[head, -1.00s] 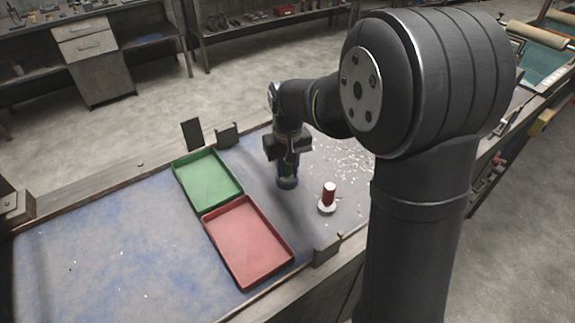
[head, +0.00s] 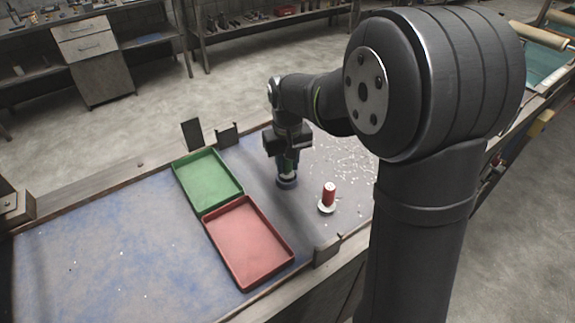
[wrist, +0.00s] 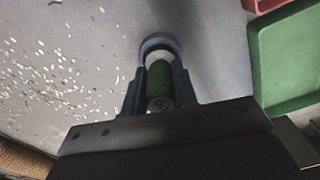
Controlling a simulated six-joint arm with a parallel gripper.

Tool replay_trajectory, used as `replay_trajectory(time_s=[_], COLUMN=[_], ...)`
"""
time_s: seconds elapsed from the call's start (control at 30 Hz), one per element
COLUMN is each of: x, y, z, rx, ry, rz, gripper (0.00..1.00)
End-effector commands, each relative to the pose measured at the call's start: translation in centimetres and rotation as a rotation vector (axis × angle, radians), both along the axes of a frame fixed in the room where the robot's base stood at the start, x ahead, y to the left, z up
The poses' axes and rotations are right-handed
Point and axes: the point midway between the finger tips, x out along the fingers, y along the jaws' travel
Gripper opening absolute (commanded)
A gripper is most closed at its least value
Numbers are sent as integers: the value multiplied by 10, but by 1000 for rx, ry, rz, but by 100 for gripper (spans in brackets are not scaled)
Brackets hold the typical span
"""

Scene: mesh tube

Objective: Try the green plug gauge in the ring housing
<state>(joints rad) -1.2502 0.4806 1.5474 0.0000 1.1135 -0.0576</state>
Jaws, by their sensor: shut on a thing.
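My gripper (head: 287,160) points down over the bench and is shut on the green plug gauge (head: 290,167). In the wrist view the gauge's green grip (wrist: 160,80) stands between the two fingers, with a white section beyond it and a marked pale end near the camera. The blue-grey ring housing (head: 287,184) stands on the bench directly below the gauge. Its rim also shows in the wrist view (wrist: 158,39), around the white end. I cannot tell how far the gauge's lower end is inside the ring. The gauge looks upright.
A red plug gauge (head: 329,194) stands on a white base (head: 326,208) to the right. A green tray (head: 183,181) and a red tray (head: 224,258) lie to the left. Small pale chips (head: 345,160) are scattered behind. The far left bench is mostly clear.

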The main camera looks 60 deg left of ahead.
Motion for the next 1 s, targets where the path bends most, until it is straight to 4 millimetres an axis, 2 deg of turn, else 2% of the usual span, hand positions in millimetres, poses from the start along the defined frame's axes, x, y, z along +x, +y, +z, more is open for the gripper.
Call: replay_trajectory(time_s=[1.0], x=[0], y=[0], z=[52], rx=[2], ry=[-1], rz=[0], gripper=[0])
